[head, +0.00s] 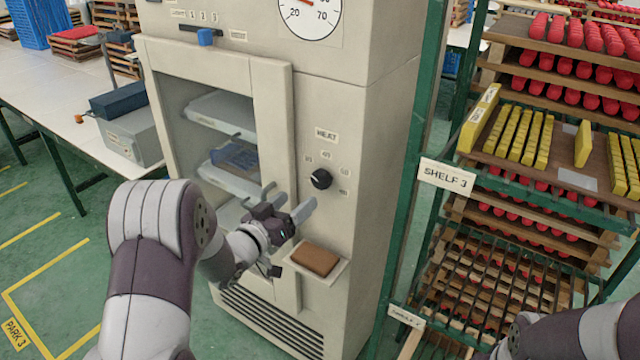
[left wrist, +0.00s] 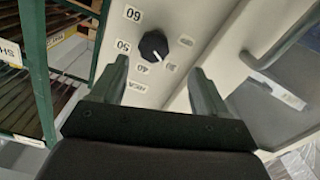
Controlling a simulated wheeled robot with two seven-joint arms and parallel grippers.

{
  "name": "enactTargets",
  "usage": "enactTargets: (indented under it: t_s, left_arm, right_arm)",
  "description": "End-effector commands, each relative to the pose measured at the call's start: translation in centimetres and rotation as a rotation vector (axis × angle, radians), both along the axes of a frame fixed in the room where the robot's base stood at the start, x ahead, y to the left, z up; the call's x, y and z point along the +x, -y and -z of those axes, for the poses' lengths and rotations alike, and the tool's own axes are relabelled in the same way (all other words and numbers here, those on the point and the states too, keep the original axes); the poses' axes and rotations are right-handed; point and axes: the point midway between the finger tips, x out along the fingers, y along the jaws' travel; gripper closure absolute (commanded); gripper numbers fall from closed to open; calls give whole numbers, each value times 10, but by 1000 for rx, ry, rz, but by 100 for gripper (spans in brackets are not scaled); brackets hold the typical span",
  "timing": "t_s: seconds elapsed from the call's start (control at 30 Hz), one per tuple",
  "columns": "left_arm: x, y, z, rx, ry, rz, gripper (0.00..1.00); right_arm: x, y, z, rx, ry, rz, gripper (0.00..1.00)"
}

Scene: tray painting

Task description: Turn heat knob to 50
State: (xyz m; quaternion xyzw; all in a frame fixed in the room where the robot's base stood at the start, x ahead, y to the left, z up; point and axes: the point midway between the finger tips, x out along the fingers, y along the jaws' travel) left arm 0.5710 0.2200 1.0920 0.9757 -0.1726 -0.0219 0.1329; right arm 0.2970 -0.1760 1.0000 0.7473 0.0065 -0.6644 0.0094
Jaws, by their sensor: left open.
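The heat knob (head: 321,179) is a black round knob on the cream cabinet front, below the HEAT label (head: 326,134), with small number labels around it. In the left wrist view the knob (left wrist: 153,46) shows a white mark near its lower right edge; labels 60 (left wrist: 132,14) and 50 (left wrist: 123,46) are readable, and others are blurred. My left gripper (head: 287,199) is open and empty, left of and a little below the knob, apart from it. In the wrist view its fingers (left wrist: 162,85) stand below the knob, one on each side. My right gripper does not show.
A dial gauge (head: 309,15) is above. A small shelf with a brown block (head: 315,259) juts out below the knob. The cabinet's glazed door and its frame (head: 273,120) stand left. A green-framed rack (head: 404,180) stands close on the right.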

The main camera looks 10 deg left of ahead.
Motion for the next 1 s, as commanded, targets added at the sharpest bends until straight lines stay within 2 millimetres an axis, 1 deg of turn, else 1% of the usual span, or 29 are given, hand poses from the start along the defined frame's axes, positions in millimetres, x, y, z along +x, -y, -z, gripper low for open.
enactTargets:
  t_s: [0.03, 0.1, 0.2, 0.3, 0.4, 0.5, 0.73, 0.77, 0.8, 0.87, 0.9, 1.0]
  left_arm:
    - [12, 7, -3, 0, 0, 5, 25]
    - [30, 13, -3, 0, 0, 3, 25]
    - [50, 20, -3, 0, 1, 2, 25]
    - [65, 25, -2, 1, -2, 1, 25]
    - [74, 27, -1, 1, -2, 0, 25]
    - [78, 29, -1, 1, -1, -2, 25]
    - [79, 29, 0, 1, -1, -2, 25]
    - [79, 29, 0, 1, -1, -2, 35]
    - [79, 29, 0, 1, -1, -2, 48]
    - [79, 29, 0, 1, -1, -2, 67]
    - [79, 29, 0, 1, -1, -2, 80]
    - [78, 28, 0, 1, -1, -2, 81]
  right_arm:
    - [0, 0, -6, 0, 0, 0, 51]
    - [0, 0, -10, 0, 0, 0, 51]
    - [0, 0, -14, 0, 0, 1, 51]
    - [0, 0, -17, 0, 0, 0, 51]
    - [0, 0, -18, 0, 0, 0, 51]
    - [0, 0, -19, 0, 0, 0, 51]
    - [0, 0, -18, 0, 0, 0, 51]
    - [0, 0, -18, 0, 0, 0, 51]
    - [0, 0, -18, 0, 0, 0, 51]
    - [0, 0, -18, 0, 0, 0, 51]
    - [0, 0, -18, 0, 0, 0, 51]
    - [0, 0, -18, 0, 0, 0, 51]
